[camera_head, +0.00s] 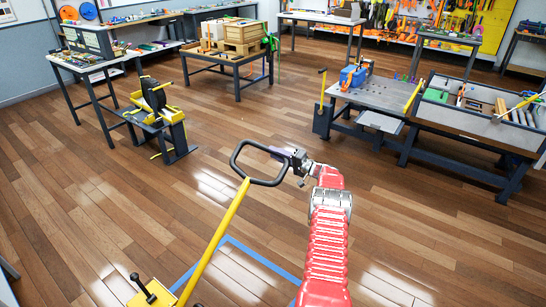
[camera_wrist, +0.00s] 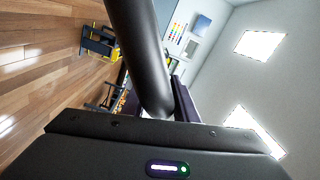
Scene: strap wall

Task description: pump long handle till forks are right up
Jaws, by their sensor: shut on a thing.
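The long handle is a yellow pole (camera_head: 213,243) that leans up to the right from the lower left in the head view. A black loop grip (camera_head: 262,184) is at its top. My gripper (camera_head: 288,157) is shut on the right side of this loop. In the wrist view the grip's thick dark bar (camera_wrist: 137,55) runs down between the jaws, and one finger shows beside it. A yellow part with a small black-knobbed lever (camera_head: 150,292) stands at the pole's lower left. The forks are not in view, so their height cannot be told.
Blue tape (camera_head: 258,257) marks the wooden floor near the pole. A black and yellow strap stand (camera_head: 160,118) is at the left. Workbenches line the back, with a pallet table (camera_head: 235,55), a grey bench (camera_head: 375,93) and a tool bin (camera_head: 470,120). The middle floor is clear.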

